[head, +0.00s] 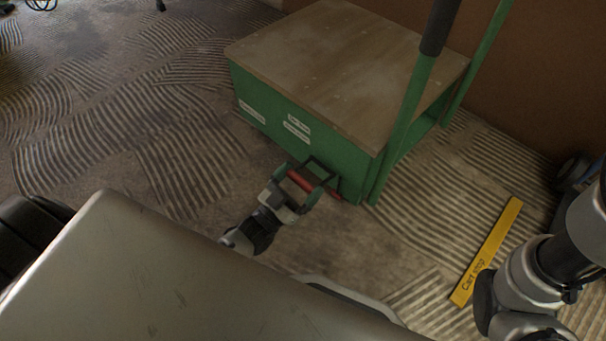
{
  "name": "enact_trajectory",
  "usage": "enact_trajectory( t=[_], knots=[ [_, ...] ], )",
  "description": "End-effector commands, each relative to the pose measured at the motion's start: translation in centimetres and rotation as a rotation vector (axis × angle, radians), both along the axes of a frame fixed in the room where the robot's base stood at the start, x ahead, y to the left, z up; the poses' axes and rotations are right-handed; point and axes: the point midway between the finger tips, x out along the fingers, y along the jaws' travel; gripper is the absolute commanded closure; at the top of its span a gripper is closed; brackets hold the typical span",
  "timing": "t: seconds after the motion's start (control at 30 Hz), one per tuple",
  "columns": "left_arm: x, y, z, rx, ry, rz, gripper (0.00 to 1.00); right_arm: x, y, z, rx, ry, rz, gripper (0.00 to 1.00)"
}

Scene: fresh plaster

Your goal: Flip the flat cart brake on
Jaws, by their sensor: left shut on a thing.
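The flat cart (345,58) is a green box-like body with a worn wooden deck and green upright handle bars. A red brake lever (301,181) sits low on the cart's near side, close to the near right corner. My left gripper (307,185) is at this lever, its fingers around it and shut on it. The fingers hide part of the lever and its mount. My right arm shows at the lower right edge, but its gripper is not in view.
A yellow bar marked "Cart stop" (487,250) lies on the floor right of the cart. A brown wall (545,70) stands behind. The ribbed, plaster-marked floor (110,120) is clear to the left. A dark blue object (577,172) is at the right edge.

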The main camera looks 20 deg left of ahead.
Motion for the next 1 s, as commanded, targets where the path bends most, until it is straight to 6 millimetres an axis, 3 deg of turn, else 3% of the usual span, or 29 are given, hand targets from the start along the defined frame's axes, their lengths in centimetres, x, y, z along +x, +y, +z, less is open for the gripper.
enact_trajectory(
  t=[0.03,0.13,0.87,0.9,1.0],
  knots=[
    [-0.5,0.3,-1.6,0.008,0.025,0.003,0.49,0.0,0.0,-0.7,0.0,0.0,0.0,0.57],
    [-0.5,0.3,-2.0,-0.009,-0.021,0.003,0.49,0.0,0.0,-1.3,0.0,0.0,0.0,0.57],
    [-0.5,0.4,-2.3,-0.035,-0.1,0.004,0.49,0.0,0.0,-2.0,0.0,0.0,0.001,0.57],
    [-0.5,0.4,-2.3,-0.034,-0.1,0.004,0.02,0.0,0.0,-2.0,0.0,0.0,0.001,0.57],
    [-0.4,0.4,-2.2,-0.036,-0.103,0.004,0.0,0.0,0.0,-2.0,0.0,0.0,0.001,0.57]
  ],
)
